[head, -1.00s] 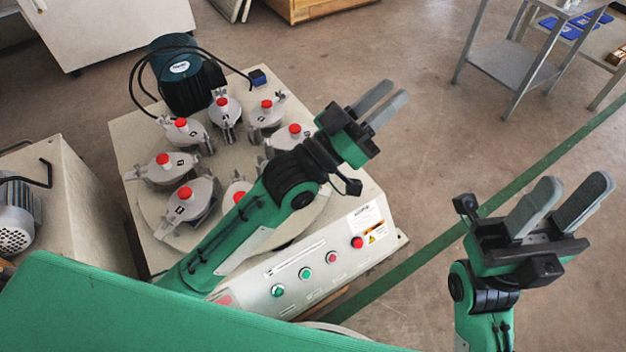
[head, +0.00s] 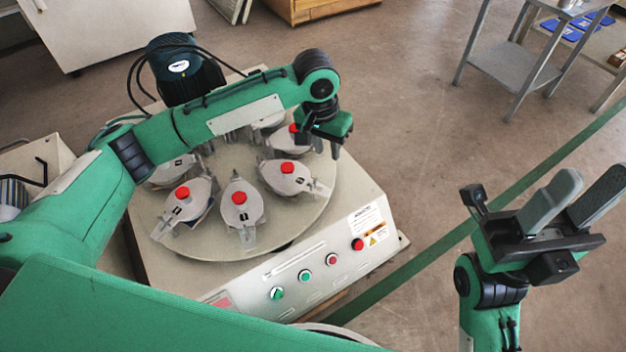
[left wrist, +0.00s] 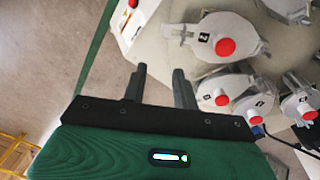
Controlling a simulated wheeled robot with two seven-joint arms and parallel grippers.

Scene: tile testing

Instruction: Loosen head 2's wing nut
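Several grey heads with red knobs sit in a ring on the round turntable (head: 215,240). In the left wrist view, a head (left wrist: 218,42) with a lug and wing-nut-like piece (left wrist: 180,32) lies ahead of the fingers. My left gripper (left wrist: 158,80) is open and empty, apart from it. In the head view my left gripper (head: 336,150) points down. My right gripper (head: 592,182) is open and empty.
The machine's front panel (head: 330,262) carries several buttons and a warning label. A dark green motor (head: 180,68) with cables stands behind the turntable. A grey metal table (head: 510,62) stands at the back right. The floor between is clear.

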